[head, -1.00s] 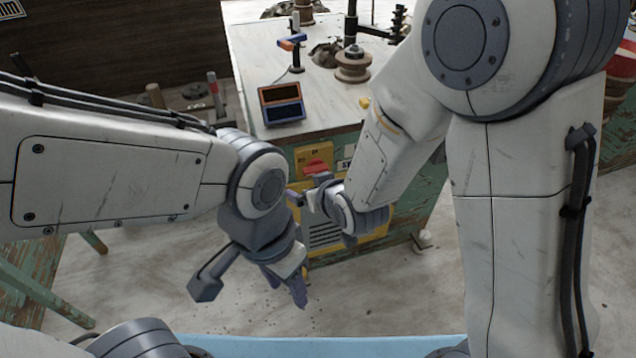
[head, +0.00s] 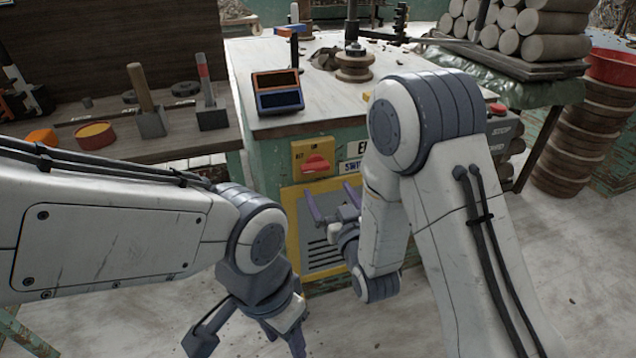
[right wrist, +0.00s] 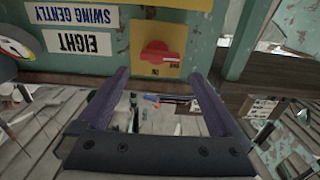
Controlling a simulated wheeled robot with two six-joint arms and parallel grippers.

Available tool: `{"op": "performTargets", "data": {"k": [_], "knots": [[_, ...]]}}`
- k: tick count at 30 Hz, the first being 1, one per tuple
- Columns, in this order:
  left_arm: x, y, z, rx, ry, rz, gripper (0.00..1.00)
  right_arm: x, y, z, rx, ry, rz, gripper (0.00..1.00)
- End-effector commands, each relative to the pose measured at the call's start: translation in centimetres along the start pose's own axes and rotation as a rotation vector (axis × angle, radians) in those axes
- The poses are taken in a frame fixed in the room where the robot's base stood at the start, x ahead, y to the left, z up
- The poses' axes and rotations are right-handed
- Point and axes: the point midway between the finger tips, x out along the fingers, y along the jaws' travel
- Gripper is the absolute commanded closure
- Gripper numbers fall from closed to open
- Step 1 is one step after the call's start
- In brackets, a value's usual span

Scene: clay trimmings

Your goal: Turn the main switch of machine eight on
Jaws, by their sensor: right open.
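The main switch is a red rotary knob (head: 316,165) on a yellow plate (head: 299,150) on the front of the green machine (head: 262,165). Its handle lies roughly level; the small lettering beside it seems to read OFF at left and ON above. A label reading EIGHT (right wrist: 68,40) is beside it in the right wrist view, where the knob (right wrist: 157,57) appears ahead, between the finger lines. My right gripper (head: 331,197) is open and empty, below and in front of the knob, apart from it. My left gripper (head: 250,338) hangs low at left, open and empty.
A yellow-framed vent panel (head: 322,245) is below the switch. A two-part display box (head: 278,92) and a wooden spool (head: 354,66) stand on the machine top. Control buttons (head: 500,130) are at right. A tool bench (head: 180,142) is at left.

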Motion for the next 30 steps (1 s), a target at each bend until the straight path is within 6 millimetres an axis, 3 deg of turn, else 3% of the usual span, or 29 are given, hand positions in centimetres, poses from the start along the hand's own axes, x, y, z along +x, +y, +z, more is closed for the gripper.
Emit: {"op": "performTargets", "data": {"k": [1,8,12,18,30], "knots": [[1.6,-0.1,0.1,0.0,0.0,0.0,0.5,0.3,0.0,0.6,0.0,0.007,0.0,0.0],[5.0,-0.4,0.3,0.0,0.0,0.0,0.5,1.0,0.0,0.4,-0.001,0.006,-0.001,0.0],[4.4,-0.3,0.2,0.0,0.0,0.0,0.5,4.3,0.0,-0.1,-0.001,0.003,-0.001,0.0],[4.8,-0.3,0.3,0.0,0.0,0.0,0.5,7.4,0.0,-0.1,-0.001,0.001,-0.001,0.0],[5.0,-0.4,0.3,0.0,0.0,0.0,0.5,8.8,-0.1,-0.1,-0.001,-0.001,-0.002,0.0]]}}
